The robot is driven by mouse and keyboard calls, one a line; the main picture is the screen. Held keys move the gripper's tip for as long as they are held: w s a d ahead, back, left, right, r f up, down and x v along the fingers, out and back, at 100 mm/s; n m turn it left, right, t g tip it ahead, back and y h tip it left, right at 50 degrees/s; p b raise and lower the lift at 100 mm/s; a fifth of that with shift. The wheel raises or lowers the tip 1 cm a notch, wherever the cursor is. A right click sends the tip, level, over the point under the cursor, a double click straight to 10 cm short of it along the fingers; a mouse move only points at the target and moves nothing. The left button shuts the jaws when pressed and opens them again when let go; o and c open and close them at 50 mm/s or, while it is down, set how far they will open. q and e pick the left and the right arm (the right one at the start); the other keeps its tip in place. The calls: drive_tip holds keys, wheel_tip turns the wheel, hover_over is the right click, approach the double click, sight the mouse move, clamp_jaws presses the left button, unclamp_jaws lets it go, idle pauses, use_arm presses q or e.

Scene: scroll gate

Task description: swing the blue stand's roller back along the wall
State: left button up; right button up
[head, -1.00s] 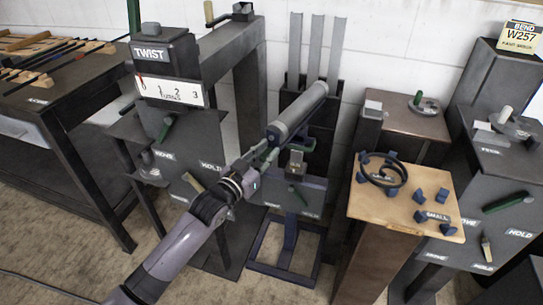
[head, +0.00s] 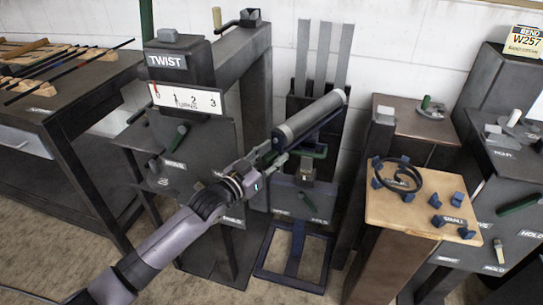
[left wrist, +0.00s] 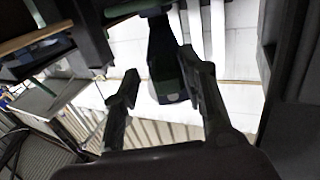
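The blue stand (head: 290,272) stands on the floor near the wall, with a dark blue frame base. Its grey roller (head: 312,117) sits on top, slanting from lower left to upper right. My left gripper (head: 277,155) is at the roller's near, lower-left end, beside its dark green mount. In the left wrist view my left gripper (left wrist: 160,68) has its fingers apart. A dark bar with a rounded end (left wrist: 167,85) shows between them, closer to the right finger; contact cannot be told. My right gripper is out of view.
The TWIST stand (head: 180,85) is close on the left, beside my left arm. A wooden-topped pedestal (head: 400,210) with blue pegs and a black ring is on the right. Several pale strips (head: 323,60) stand behind the roller against the wall.

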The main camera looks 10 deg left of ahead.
use_arm(q)
drive_tip(key=shift+s+a+f, duration=0.1)
drive_tip(key=shift+s+a, duration=0.1)
drive_tip(key=shift+s, duration=0.05)
drive_tip(key=v, duration=1.1)
drive_tip(key=shift+s+a, duration=0.1)
drive_tip(key=shift+s, duration=0.05)
drive_tip(key=shift+c, duration=0.6)
